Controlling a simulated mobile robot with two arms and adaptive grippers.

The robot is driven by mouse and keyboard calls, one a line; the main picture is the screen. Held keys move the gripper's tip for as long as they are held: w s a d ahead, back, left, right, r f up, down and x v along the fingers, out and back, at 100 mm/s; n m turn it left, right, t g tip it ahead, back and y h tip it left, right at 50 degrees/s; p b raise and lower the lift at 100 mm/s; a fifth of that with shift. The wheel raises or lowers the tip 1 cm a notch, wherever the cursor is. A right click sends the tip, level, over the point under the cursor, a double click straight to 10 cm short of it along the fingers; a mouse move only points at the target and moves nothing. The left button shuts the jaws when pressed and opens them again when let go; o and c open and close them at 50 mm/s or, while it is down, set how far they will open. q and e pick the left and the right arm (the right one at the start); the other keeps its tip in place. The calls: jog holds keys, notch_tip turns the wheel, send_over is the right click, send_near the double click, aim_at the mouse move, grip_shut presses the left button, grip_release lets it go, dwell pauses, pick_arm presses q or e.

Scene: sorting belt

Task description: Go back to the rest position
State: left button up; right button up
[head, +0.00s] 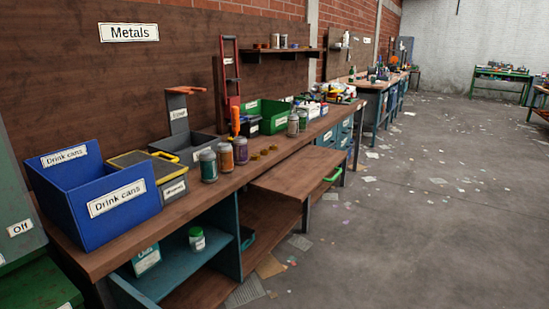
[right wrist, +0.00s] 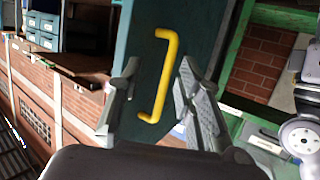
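My right gripper (right wrist: 157,72) shows in the right wrist view, its two fingers spread apart with nothing held between them. Beyond the fingers is a yellow handle (right wrist: 172,75) on a dark teal panel (right wrist: 145,40). The handle appears between the fingers in the picture, but how far away it is I cannot tell. Neither of my grippers shows in the head view, and my left gripper is not seen at all.
In the head view a long wooden workbench (head: 225,185) runs along the left, with a blue drink cans bin (head: 95,225), several jars and a green bin (head: 272,110) on it. A lower wooden board (head: 300,180) juts out. The floor (head: 430,230) at right is open, with scattered scraps.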

jog(key=s+d+f+m+g+h, duration=0.3)
jog(key=d+f+g+h, duration=0.3)
jog(key=d+f+g, duration=0.8)
pick_arm(q)
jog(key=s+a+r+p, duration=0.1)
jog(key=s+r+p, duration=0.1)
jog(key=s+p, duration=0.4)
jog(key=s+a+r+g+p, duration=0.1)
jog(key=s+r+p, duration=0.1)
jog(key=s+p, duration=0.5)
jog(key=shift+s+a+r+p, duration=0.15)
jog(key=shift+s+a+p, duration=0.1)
jog(key=shift+p, duration=0.4)
pick_arm(e)
jog(key=s+d, duration=0.3)
jog(key=s, duration=0.4)
jog(key=s+d+t, duration=0.1)
jog(key=s+d, duration=0.2)
jog(key=s, duration=0.4)
jog(key=shift+s+d+r+n+t, duration=0.2)
jog(key=shift+d+r+n+t, duration=0.1)
jog(key=shift+r, duration=0.15)
